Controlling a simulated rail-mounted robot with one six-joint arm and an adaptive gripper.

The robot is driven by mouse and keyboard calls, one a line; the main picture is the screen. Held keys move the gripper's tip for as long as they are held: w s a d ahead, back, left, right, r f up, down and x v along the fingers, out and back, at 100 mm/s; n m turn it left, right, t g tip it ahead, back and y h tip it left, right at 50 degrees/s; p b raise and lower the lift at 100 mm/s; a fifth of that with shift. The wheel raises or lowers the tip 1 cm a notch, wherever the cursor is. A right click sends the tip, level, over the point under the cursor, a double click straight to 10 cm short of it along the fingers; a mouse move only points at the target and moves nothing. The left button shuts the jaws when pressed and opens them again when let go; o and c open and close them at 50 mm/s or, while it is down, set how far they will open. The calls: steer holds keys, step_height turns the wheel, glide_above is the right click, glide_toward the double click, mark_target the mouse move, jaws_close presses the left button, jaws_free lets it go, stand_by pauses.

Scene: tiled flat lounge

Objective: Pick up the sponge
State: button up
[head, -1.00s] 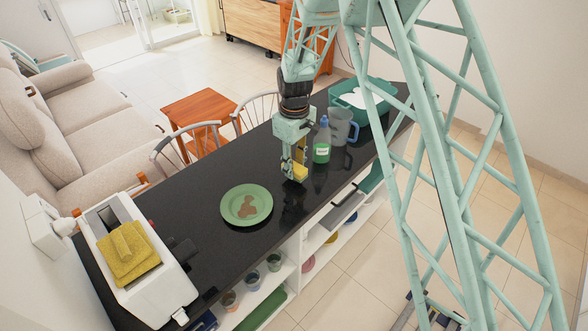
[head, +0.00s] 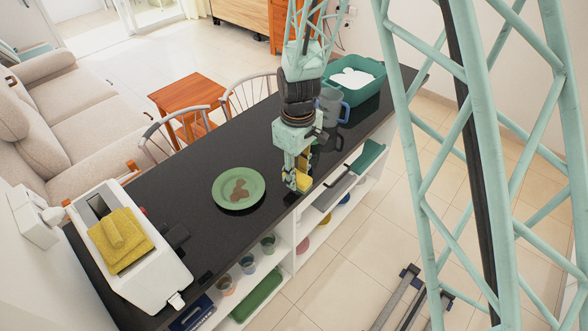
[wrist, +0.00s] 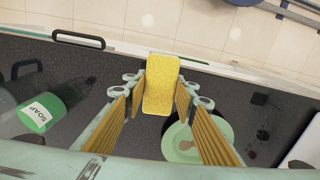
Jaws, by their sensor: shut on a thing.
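The yellow sponge (wrist: 161,84) is between the fingers of my gripper (wrist: 158,95) in the wrist view, with its broad face showing. In the head view the sponge (head: 303,182) is a small yellow patch at the fingertips, largely hidden by my gripper (head: 297,182). My gripper is shut on it. It hangs over the front edge side of the black counter (head: 160,215), right of the green plate. I cannot tell exactly how high the sponge is above the counter.
The green plate (head: 226,202) has brown stains. A soap bottle (wrist: 45,110) stands left in the wrist view. A grey-blue jug (head: 331,103) and a teal basin (head: 371,83) stand at the far end. A white appliance (head: 160,295) with a yellow pad on top is near left.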

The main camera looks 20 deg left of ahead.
steer(key=shift+s+d, duration=0.3)
steer(key=shift+s, duration=0.2)
steer(key=shift+d, duration=0.15)
stand_by(1.5)
